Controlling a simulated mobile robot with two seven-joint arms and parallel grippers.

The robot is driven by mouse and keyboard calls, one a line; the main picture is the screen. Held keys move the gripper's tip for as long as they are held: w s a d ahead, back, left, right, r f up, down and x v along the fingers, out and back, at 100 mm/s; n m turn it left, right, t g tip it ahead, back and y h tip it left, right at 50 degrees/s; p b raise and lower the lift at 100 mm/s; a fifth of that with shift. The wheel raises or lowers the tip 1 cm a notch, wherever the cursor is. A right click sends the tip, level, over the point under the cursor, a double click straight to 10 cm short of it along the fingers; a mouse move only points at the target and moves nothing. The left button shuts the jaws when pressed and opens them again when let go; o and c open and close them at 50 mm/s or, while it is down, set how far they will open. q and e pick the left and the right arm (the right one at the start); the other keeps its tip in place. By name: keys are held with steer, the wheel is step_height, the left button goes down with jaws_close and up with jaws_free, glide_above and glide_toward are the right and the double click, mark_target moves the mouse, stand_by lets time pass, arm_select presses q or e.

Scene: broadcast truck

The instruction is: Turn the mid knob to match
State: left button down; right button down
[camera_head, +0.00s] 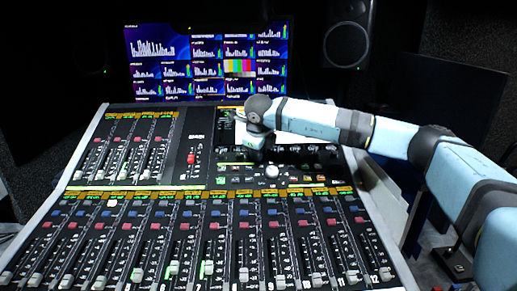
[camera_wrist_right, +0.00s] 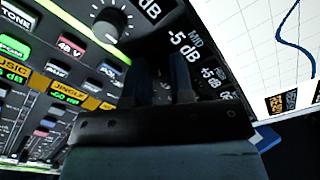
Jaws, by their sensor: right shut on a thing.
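My right gripper (camera_head: 254,156) reaches down onto the upper middle of the mixing console (camera_head: 90,135). In the right wrist view its two dark fingers (camera_wrist_right: 167,78) are closed in beside the "MID" label (camera_wrist_right: 196,40), which has "-5 dB" next to it. The knob between the fingers is hidden behind them, so its pointer cannot be read. A white display (camera_wrist_right: 262,45) with a dark blue curve lies to the right in that view. My left gripper is not in view.
Another knob (camera_wrist_right: 111,24) with a tick scale sits near the fingers. Lit buttons, including a green one (camera_wrist_right: 14,46), are at the left. Rows of faders (camera_head: 207,270) fill the console's front. A monitor (camera_head: 160,45) and a speaker (camera_head: 347,40) stand behind.

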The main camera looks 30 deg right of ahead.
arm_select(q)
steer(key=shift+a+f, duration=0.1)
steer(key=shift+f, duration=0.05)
arm_select(e)
steer(key=c, duration=1)
jaws_free()
steer(key=p+v, duration=0.1)
steer(key=v, duration=0.3)
steer(key=shift+r, duration=0.2)
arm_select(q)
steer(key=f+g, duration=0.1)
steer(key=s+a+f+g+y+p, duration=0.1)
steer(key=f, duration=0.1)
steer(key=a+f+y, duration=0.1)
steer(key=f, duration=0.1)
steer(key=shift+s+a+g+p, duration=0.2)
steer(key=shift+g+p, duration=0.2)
arm_select(e)
steer(key=v, duration=0.9)
steer(key=shift+s+r, duration=0.2)
